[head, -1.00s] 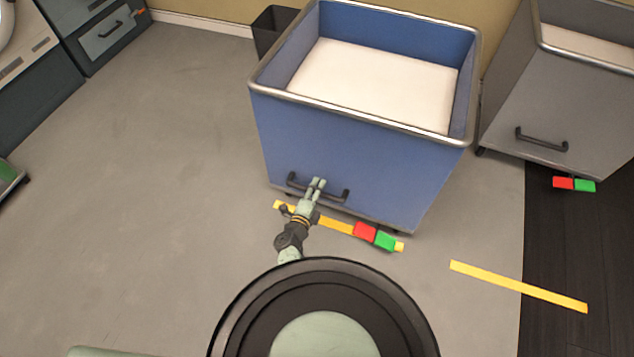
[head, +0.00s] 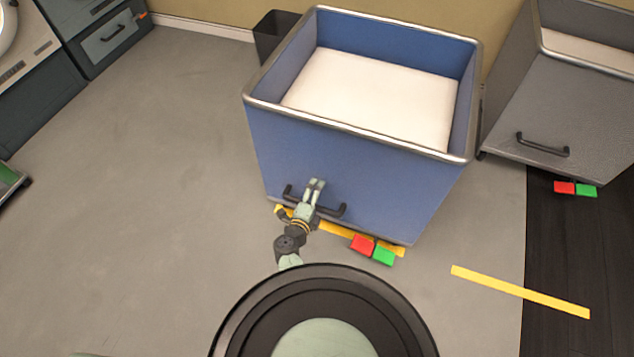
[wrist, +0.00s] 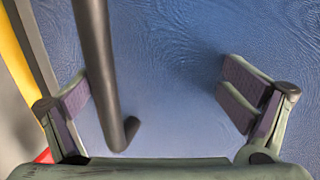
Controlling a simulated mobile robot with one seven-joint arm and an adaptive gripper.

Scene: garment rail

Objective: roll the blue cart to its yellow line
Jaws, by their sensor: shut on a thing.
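The blue cart (head: 350,150) stands in front of me, open at the top with a white inside floor. Its dark handle (head: 333,209) is low on the near face. In the wrist view the handle bar (wrist: 97,70) runs between the fingers, nearer the left one. The yellow line (head: 337,231) lies along the cart's near bottom edge, partly hidden by it. The cart's red pedal (head: 361,244) and green pedal (head: 383,256) stick out over the line near its right end.
A grey cart (head: 560,110) with its own handle and pedals stands at the right. A second yellow line (head: 520,292) lies on the floor at the lower right. A dark bin (head: 272,35) is behind the blue cart.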

